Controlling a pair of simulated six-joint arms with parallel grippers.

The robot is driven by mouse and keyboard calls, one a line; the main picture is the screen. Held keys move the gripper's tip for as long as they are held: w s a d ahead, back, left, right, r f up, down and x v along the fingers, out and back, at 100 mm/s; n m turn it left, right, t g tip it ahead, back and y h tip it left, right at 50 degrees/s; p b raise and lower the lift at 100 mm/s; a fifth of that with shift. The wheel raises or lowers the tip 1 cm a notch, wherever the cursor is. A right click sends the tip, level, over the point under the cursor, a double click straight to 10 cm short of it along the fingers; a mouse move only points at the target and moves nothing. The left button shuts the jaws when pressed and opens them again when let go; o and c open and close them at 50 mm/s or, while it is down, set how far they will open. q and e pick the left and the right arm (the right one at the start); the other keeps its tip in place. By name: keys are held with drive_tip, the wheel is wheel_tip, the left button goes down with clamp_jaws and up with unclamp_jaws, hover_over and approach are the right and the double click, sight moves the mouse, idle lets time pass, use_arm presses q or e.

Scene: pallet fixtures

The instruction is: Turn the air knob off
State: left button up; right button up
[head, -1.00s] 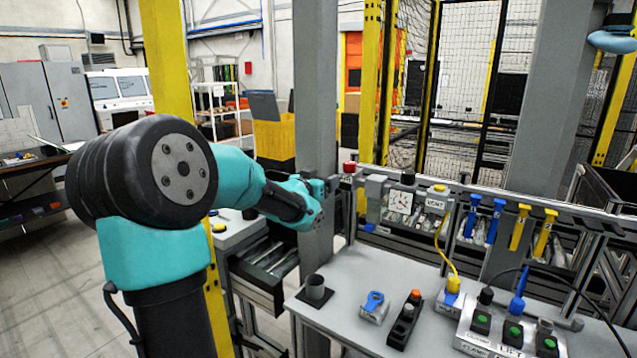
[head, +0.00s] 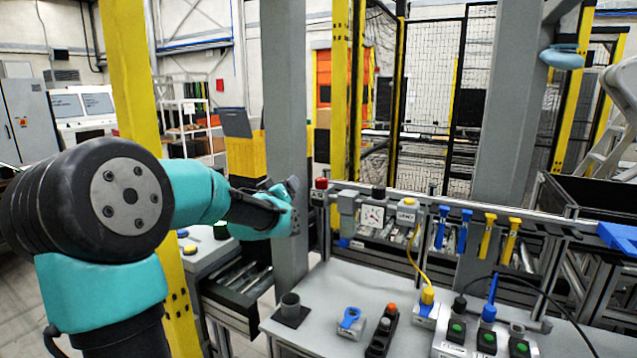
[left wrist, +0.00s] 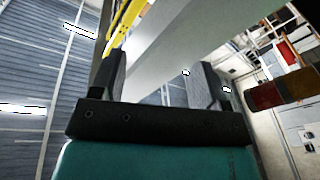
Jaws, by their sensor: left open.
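In the head view a gauge unit with a white dial (head: 372,215) stands on the rail behind the table. A black knob (head: 378,192) sits on top of it; I cannot tell for certain that it is the air knob. A red button (head: 320,183) is to its left. My left gripper (head: 293,188) is left of both, in front of the grey column, apart from the knob. In the left wrist view its two dark fingers (left wrist: 160,82) are spread and point up towards the roof, with nothing between them. My right gripper is not in view.
The grey column (head: 287,120) stands close by my left gripper. The table (head: 330,285) carries a dark cup (head: 290,306), a blue-topped fixture (head: 350,320) and a black switch box (head: 382,328). Blue and yellow clips (head: 487,235) hang along the rail. A yellow cable hangs near the gauge unit.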

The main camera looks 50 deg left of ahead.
sight(321, 179)
use_arm(q)
drive_tip(key=w+d+r+n+g, duration=0.2)
drive_tip(key=d+n, duration=0.3)
drive_tip(key=n, duration=1.2)
drive_tip(key=w+d+r+n+g, duration=0.3)
drive_tip(key=w+d+n+g, duration=0.1)
drive_tip(key=n, duration=1.3)
drive_tip(key=shift+w+d+g, duration=0.15)
drive_tip(key=shift+d+g, duration=0.3)
drive_tip(key=shift+g, duration=0.25)
drive_tip(key=shift+w+a+y, duration=0.1)
drive_tip(key=shift+a+y, duration=0.05)
drive_tip(key=shift+y, duration=0.15)
drive_tip(key=x, duration=1.7)
drive_tip(key=shift+f, duration=0.15)
drive_tip(key=shift+c, duration=0.3)
drive_tip(key=c, duration=0.9)
